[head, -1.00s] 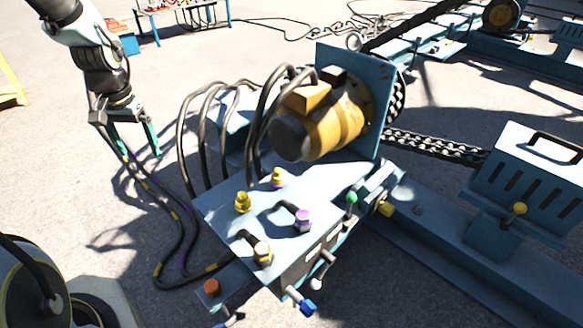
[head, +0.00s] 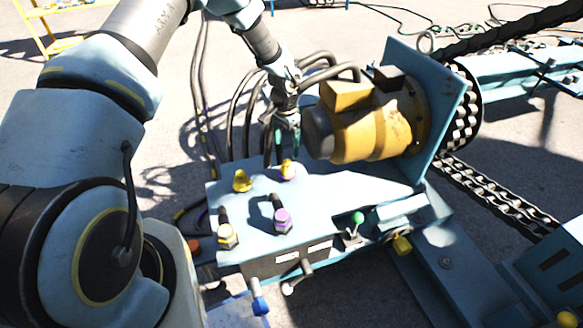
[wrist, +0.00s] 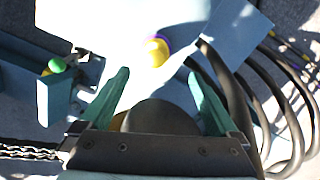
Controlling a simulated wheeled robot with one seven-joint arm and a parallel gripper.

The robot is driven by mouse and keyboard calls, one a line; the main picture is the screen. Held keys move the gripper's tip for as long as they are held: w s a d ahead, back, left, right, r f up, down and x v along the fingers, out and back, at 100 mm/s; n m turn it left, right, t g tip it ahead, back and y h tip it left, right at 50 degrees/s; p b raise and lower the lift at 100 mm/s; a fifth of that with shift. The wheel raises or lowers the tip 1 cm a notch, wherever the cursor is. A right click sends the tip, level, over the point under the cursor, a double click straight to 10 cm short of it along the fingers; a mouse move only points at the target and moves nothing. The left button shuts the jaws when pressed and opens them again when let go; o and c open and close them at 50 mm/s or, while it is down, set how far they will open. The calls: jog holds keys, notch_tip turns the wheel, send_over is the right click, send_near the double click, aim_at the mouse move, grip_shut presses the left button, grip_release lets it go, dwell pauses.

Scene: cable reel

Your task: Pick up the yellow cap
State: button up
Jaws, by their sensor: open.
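Two yellow caps stand on the blue block's (head: 340,195) top. One yellow cap (head: 242,180) is at the left, and one yellow cap with a purple ring at its base (head: 288,169) is right of it. My gripper (head: 281,155) is open and points down, just behind and above the purple-ringed cap, beside the motor's dark end. In the wrist view, that cap (wrist: 156,52) shows a little beyond my open fingertips (wrist: 158,76), roughly centred between them. Nothing is held. The other cap is not clearly visible there.
The yellow motor (head: 370,125) stands close to the right of my gripper; its dark rounded end (wrist: 158,116) shows between the fingers. Thick black hoses (head: 236,110) loop behind and left. Fittings with purple (head: 282,219) and yellow (head: 228,236) ends stand in front, near a green-knobbed lever (head: 357,217).

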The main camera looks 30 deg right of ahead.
aim_at(288, 161)
notch_tip(288, 161, down, 3)
jog(key=shift+f, duration=0.1)
jog(key=shift+s+f+p, duration=0.2)
jog(key=shift+f+p, duration=0.3)
jog(key=shift+f, duration=0.85)
jog(key=shift+s+f+p, duration=0.2)
jog(key=shift+f+p, duration=0.25)
jog(key=shift+f, duration=0.9)
grip_shut()
